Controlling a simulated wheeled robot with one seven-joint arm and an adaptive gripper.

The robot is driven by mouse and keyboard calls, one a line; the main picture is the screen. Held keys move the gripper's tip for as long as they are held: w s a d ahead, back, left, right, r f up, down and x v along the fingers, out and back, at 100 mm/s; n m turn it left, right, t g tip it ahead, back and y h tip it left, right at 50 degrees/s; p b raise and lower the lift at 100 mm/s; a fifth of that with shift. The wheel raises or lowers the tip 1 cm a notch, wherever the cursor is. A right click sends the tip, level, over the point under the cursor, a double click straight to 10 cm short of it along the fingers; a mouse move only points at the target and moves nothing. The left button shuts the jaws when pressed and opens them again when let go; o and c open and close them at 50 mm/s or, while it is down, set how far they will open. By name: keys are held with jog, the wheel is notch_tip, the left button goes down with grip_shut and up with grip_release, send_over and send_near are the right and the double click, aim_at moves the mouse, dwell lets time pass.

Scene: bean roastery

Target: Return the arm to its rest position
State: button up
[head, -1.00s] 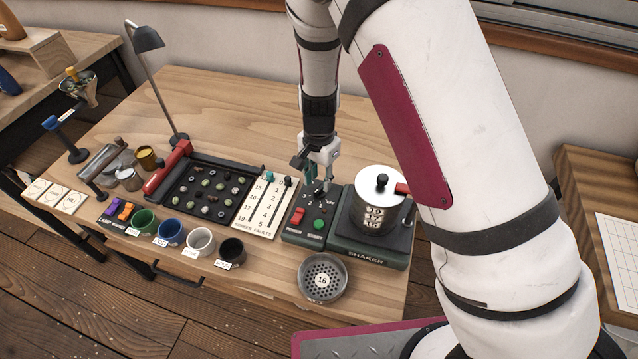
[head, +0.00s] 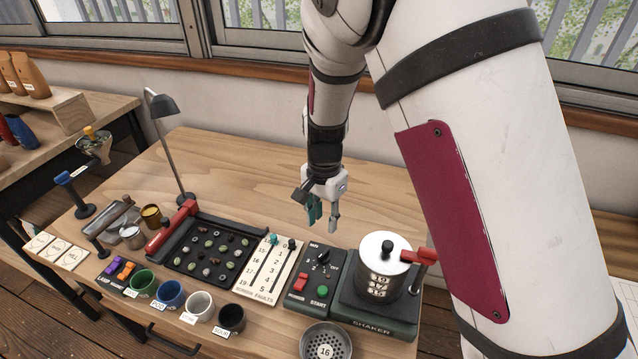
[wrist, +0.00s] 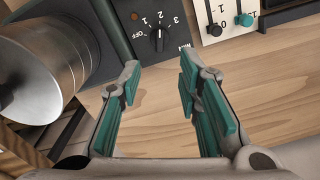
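My gripper (head: 322,222) hangs over the wooden table (head: 385,180), behind the shaker's control panel. Its teal-padded fingers point down. In the wrist view the gripper (wrist: 162,92) is open, with bare wood between its fingers. The shaker (head: 372,318) stands at the table's right front. Its dark timer dial (head: 323,257) also shows in the wrist view (wrist: 158,38), just beyond the fingertips and apart from them. A red switch (head: 299,281) and a green button (head: 322,291) sit below the dial.
A metal cylinder (head: 383,268) with a red handle stands on the shaker. A slider board (head: 266,268), a black bean tray (head: 212,252) and several cups stand to its left. A desk lamp (head: 164,106) rises at the back left. The table's back is clear.

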jog(key=shift+r, duration=0.15)
jog(key=s+d+r+n+t+y, duration=0.1)
jog(key=s+d+r+n, duration=0.1)
jog(key=s+d+r, duration=0.4)
jog(key=s+d+r+n+t, duration=0.15)
jog(key=s+r, duration=0.25)
jog(key=r, duration=0.4)
jog(key=s+d+r+n+y, duration=0.1)
jog(key=s+d+r+n, duration=0.15)
jog(key=s+r, duration=0.45)
jog(key=s+d+r+n+t+h, duration=0.2)
jog(key=s+d, duration=0.3)
jog(key=s, duration=0.3)
jog(key=shift+s+r, duration=0.2)
jog(key=shift+r, duration=0.05)
jog(key=shift+a, duration=0.1)
